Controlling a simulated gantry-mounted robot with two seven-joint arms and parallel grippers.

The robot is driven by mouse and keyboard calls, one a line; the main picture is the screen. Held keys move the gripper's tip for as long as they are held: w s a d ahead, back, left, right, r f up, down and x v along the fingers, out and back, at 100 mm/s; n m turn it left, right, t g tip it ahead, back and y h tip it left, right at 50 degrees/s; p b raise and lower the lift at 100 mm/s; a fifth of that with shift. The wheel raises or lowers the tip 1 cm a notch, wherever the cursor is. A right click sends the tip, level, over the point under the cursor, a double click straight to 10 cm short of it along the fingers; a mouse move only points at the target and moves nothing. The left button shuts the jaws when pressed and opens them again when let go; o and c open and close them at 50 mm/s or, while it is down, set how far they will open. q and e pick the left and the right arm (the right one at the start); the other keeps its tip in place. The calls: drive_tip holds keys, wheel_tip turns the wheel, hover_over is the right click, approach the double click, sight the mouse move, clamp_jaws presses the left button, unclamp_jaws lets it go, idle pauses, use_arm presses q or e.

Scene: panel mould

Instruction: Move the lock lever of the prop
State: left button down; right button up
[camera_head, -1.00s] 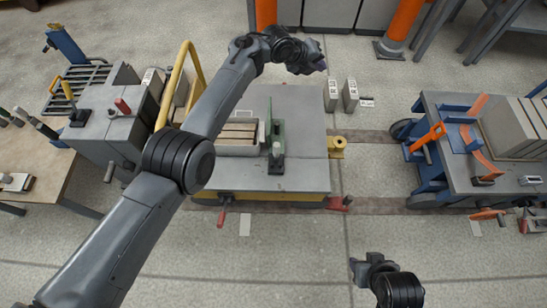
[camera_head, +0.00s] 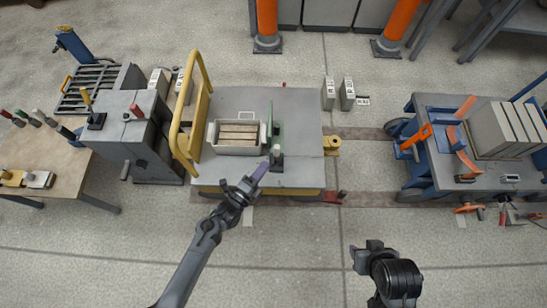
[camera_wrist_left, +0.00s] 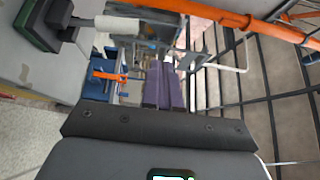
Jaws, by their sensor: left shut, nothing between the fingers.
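On the middle trolley (camera_head: 235,100), a narrow green upright piece (camera_head: 276,128) stands beside the tray. At its near end is a dark foot with a pale-tipped lever (camera_head: 277,151), which I take to be the prop's lock lever. In the left wrist view a pale cylindrical grip (camera_wrist_left: 117,23) on a dark, green-edged base shows at upper left. My left gripper (camera_head: 261,169) has its purple fingers together and empty, just left of and in front of the lever; contact is unclear. The fingers show in the wrist view (camera_wrist_left: 165,85). My right gripper (camera_head: 356,252) is apart, over the floor; its jaws are unclear.
A pale tray (camera_head: 213,137) and a yellow rail (camera_head: 175,135) are on the trolley's left. A grey cabinet (camera_head: 130,140) stands further left. A blue cart with orange arms (camera_head: 415,138) stands at right. The floor in front (camera_head: 300,250) is clear.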

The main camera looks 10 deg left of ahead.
use_arm(q)
drive_tip(key=s+f+g, duration=0.1)
drive_tip(key=s+f, duration=0.4)
drive_tip(key=s, duration=0.1)
drive_tip(key=b, duration=0.5)
approach(277, 153)
drive_tip(key=w+d, duration=0.4)
drive_tip(key=d, duration=0.1)
drive_tip(key=shift+w+a+f+n+b, duration=0.1)
drive_tip(key=shift+w+a+n+b, duration=0.2)
drive_tip(key=shift+w+a+b, duration=0.35)
drive_tip(key=shift+w+d, duration=0.1)
drive_tip(key=shift+d, duration=0.05)
drive_tip(key=shift+y+p, duration=0.3)
drive_tip(key=shift+p, duration=0.05)
